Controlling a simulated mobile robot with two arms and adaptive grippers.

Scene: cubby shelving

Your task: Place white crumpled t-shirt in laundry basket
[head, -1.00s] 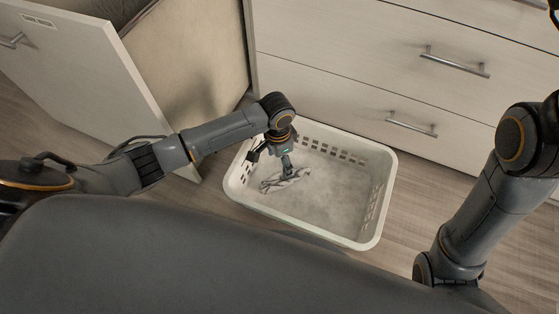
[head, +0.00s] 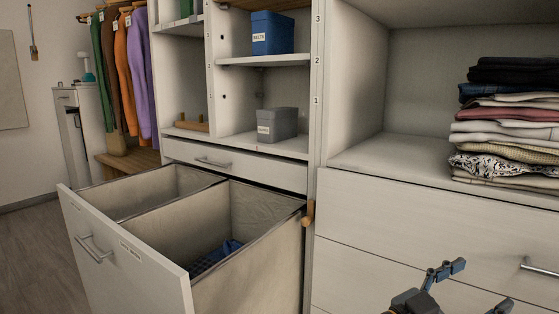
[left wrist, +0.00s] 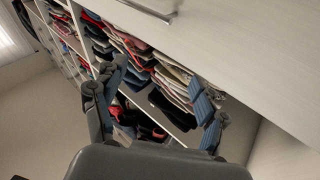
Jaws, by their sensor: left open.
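No white crumpled t-shirt and no free-standing laundry basket show in the views now. A pull-out laundry hamper (head: 136,265) stands open at the left of the head view. It has two fabric-lined compartments. A blue checked cloth (head: 213,258) lies in the larger compartment; the smaller one looks empty as far as I see. My left gripper (head: 478,286) is at the bottom right of the head view, in front of the drawers. It is open and empty, and its spread fingers also show in the left wrist view (left wrist: 160,88). My right gripper is out of view.
Closed drawers (head: 400,215) are at the right, below an open shelf with a folded clothes stack (head: 508,125). A blue box (head: 272,33) and a grey box (head: 277,125) sit in cubbies. Hanging clothes (head: 128,75) are at far left. Floor (head: 35,245) is clear at left.

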